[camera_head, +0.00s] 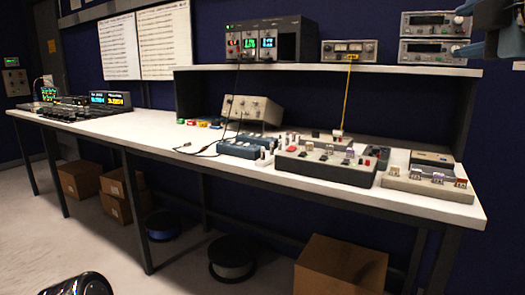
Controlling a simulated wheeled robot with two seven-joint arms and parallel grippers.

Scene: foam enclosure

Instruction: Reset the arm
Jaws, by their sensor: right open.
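My right gripper (474,30) is at the top right corner, cut off by the picture edge. It is open, with nothing seen between its fingers. It is raised above the right end of the long white workbench (130,143), in front of the stacked instruments at the shelf's right end. My left gripper is not in view. A dark, shiny rounded part at the bottom left edge looks like part of my own arm.
A shelf (330,68) over the bench carries several instruments. Switch boxes (325,165), cables and a tilted meter (253,110) crowd the bench's right half. Cardboard boxes (340,266) and spools (232,257) are underneath.

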